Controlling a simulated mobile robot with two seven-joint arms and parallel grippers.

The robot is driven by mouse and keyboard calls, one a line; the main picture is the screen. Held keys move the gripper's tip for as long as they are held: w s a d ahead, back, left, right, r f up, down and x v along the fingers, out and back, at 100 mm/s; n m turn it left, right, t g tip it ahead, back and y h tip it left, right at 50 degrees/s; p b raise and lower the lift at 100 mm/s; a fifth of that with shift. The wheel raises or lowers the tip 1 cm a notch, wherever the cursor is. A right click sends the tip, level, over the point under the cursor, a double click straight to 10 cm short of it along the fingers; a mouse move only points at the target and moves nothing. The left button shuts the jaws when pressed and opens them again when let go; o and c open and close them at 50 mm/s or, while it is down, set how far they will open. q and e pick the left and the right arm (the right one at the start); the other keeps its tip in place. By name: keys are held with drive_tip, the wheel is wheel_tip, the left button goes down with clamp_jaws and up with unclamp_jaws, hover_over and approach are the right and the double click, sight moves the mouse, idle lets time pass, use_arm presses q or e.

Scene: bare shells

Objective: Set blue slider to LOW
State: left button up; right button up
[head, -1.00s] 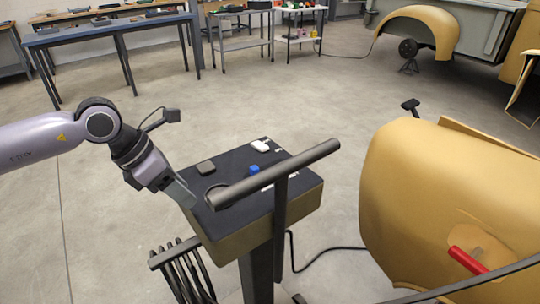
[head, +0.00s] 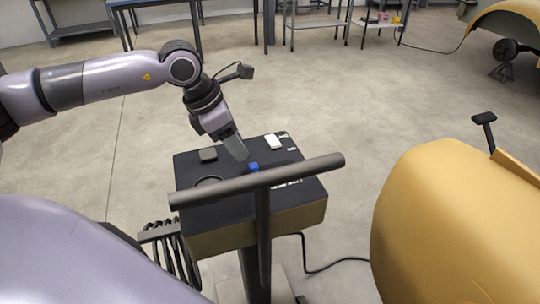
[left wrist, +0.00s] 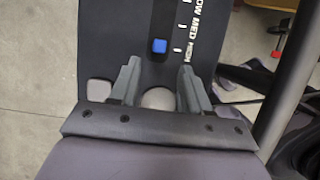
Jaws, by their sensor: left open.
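The blue slider (head: 254,168) is a small blue knob on the dark top of the control box (head: 185,178). In the left wrist view the blue slider (left wrist: 159,46) sits in a dark slot beside the mark by HIGH. The MED and LOW lettering (left wrist: 196,14) runs towards the top of that view, partly cut off. My left gripper (head: 241,154) is over the box, just left of the slider. Its open fingers (left wrist: 160,65) show in the left wrist view, either side of the slider's line, with the slider ahead of their tips. My right gripper is not in view.
A dark crossbar (head: 300,173) on a post stands in front of the box. A white piece (head: 272,142) and a grey square knob (head: 208,154) are on the box top. Cables hang at its left. A yellow shell (head: 440,220) stands at right.

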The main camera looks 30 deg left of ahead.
sight(254, 165)
use_arm(q)
drive_tip(key=p+x, duration=0.1)
drive_tip(key=x, duration=0.6)
drive_tip(key=shift+w+d+f, duration=0.1)
drive_tip(key=shift+w, duration=0.1)
drive_tip(key=shift+c, duration=0.3)
clamp_jaws()
